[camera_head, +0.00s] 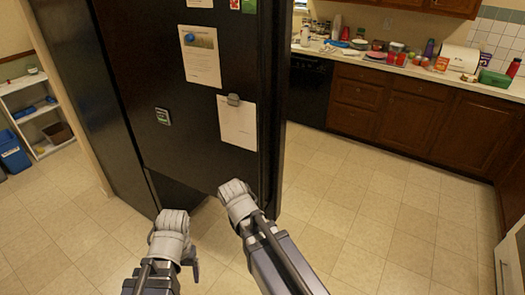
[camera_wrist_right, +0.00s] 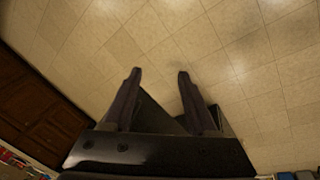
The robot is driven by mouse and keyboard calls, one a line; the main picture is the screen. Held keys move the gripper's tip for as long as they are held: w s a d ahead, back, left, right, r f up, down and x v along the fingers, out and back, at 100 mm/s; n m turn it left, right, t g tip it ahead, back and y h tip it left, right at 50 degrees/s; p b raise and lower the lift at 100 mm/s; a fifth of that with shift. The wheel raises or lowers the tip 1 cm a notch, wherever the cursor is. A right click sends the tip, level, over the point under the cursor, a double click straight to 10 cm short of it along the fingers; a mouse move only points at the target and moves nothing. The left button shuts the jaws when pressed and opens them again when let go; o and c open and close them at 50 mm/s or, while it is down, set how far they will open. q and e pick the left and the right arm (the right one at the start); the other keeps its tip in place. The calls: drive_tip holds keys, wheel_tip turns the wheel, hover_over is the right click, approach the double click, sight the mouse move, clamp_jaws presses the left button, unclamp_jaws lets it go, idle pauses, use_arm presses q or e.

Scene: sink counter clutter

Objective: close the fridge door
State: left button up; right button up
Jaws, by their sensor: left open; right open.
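The black fridge (camera_head: 90,75) stands at the left in the head view. Its dark door (camera_head: 180,110) carries papers and magnets, and its thick edge (camera_head: 272,100) faces right. The door's lower edge hangs above the floor and appears swung out from the body; how far is hard to tell. My left gripper (camera_head: 190,260) is open and empty, low in front of the fridge and apart from the door. My right arm ends close to the door's lower right corner; whether it touches is unclear. My right gripper (camera_wrist_right: 158,76) is open, with only floor between its fingers.
Tiled floor (camera_head: 350,215) is clear to the right of the door. Brown cabinets (camera_head: 410,110) and a cluttered counter (camera_head: 440,72) stand at the back right. A white shelf (camera_head: 35,110) and a blue bin (camera_head: 12,150) are at the far left.

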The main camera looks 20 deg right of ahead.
drive_tip(key=w+d+r+m+t+h+b, duration=0.1)
drive_tip(key=w+d+r+m+t+h, duration=0.2)
drive_tip(key=w+d+r+m+h, duration=0.45)
drive_tip(key=w+a+r+m+t+h, duration=0.1)
drive_tip(key=w+a+r+t+h, duration=0.1)
drive_tip(key=w+r, duration=0.2)
drive_tip(key=w+a+r+m+t+h, duration=0.1)
drive_tip(key=w+r+m+t+h, duration=0.1)
drive_tip(key=r, duration=0.6)
drive_tip(key=shift+w+a+r+t+h, duration=0.3)
drive_tip(key=shift+w+t+h, duration=0.35)
drive_tip(key=shift+w, duration=0.5)
drive_tip(key=shift+w+f+m, duration=0.1)
drive_tip(key=shift+m, duration=0.15)
